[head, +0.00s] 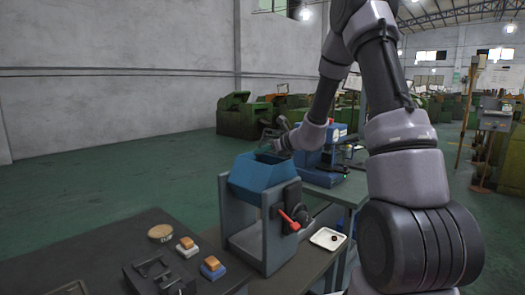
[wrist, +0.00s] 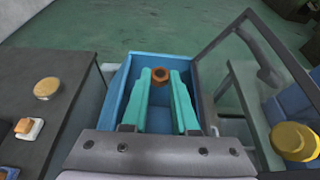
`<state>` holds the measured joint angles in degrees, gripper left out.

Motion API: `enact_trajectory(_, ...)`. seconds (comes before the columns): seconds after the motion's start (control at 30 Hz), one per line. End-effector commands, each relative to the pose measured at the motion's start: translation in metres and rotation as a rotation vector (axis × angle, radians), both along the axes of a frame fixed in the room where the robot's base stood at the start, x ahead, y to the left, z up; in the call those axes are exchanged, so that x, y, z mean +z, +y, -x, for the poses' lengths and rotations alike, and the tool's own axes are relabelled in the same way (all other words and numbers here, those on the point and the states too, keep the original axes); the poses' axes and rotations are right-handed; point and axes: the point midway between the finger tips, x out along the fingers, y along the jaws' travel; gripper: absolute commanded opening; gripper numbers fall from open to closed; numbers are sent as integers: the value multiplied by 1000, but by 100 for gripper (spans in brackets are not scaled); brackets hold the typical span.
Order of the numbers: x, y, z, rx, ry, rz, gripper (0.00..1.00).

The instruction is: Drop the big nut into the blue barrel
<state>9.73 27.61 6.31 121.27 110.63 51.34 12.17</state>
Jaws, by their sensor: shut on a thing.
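My gripper (wrist: 160,74) has two teal fingers, closed on the big nut (wrist: 159,77), which is orange-brown with a dark hole and sits at the fingertips. In the wrist view the nut appears over the open blue barrel (wrist: 119,83), whose walls show around the fingers. How high the nut is above the barrel's floor I cannot tell. In the head view the blue barrel (head: 256,178) sits in a grey stand, with my gripper just above its far side. The nut cannot be made out there.
A red-handled lever (head: 289,219) is on the stand's front. A white tray (head: 328,238) holds a small dark item. A dark table (head: 100,252) at left bears a round tan disc (head: 160,232) and small blocks. A blue machine (head: 318,160) stands behind, near my arm.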

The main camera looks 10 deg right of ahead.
Motion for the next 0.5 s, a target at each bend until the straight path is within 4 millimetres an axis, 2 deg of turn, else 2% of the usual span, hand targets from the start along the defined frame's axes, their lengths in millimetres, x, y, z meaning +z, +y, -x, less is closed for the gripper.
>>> enact_trajectory(0.03,0,0,0,0,0,0,35)
enact_trajectory(0.1,0,0,0,0,0,0,62)
enact_trajectory(0.5,2,-3,4,-1,1,1,62)
